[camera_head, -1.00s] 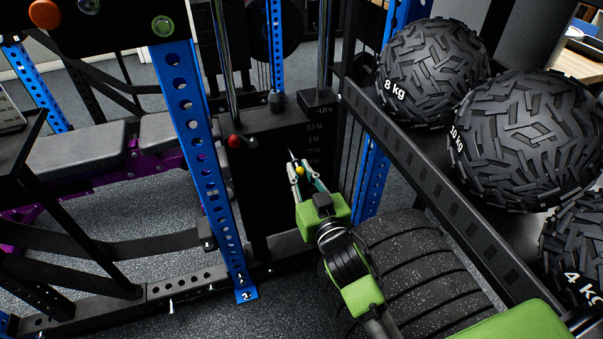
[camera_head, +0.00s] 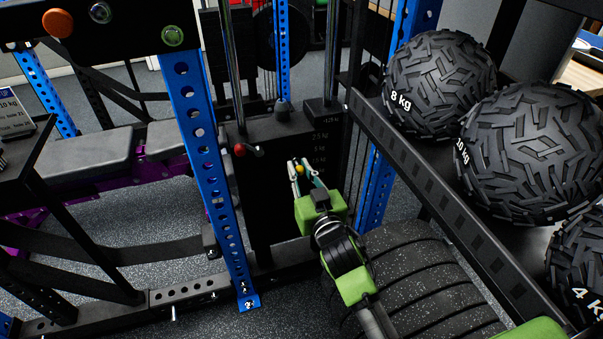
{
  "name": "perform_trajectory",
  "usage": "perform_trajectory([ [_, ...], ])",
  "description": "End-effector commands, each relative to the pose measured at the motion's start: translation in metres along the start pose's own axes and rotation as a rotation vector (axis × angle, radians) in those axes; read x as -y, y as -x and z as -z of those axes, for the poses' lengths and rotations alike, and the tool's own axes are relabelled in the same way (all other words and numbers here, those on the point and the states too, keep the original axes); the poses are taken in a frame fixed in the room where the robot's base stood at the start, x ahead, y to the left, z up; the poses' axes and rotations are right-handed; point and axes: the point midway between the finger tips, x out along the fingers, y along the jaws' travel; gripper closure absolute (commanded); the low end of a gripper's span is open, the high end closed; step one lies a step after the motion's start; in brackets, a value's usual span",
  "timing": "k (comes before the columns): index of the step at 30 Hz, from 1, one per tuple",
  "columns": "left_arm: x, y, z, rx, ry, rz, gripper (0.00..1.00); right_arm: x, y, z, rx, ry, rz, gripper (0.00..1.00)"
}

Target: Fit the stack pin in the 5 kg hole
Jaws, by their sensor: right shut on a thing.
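The black weight stack (camera_head: 268,190) stands upright behind the blue post, with a column of small white weight labels (camera_head: 319,148) on its right side. The labels are too blurred to read surely. My right gripper (camera_head: 303,177) is in front of the stack, a little left of the lower labels. It is shut on the stack pin (camera_head: 300,169), whose yellow knob shows between the fingers. The pin's shaft and the holes are too dark and small to make out, so I cannot tell whether the tip is in a hole. My left gripper is not in view.
A blue perforated post (camera_head: 208,165) stands left of the stack. A red-knobbed lever (camera_head: 240,150) juts out between them. A black rail (camera_head: 430,185) and heavy balls (camera_head: 530,150) are at the right.

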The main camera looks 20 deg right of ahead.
Motion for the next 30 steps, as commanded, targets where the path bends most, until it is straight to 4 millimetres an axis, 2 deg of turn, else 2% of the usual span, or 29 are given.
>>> perform_trajectory([
  [15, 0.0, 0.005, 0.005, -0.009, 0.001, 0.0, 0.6, 0.0, -0.019, 0.001, -0.001, -0.001, 0.0, 1.0],
  [30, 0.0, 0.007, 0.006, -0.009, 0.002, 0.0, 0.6, 0.0, -0.023, 0.001, -0.001, -0.001, 0.0, 1.0],
])
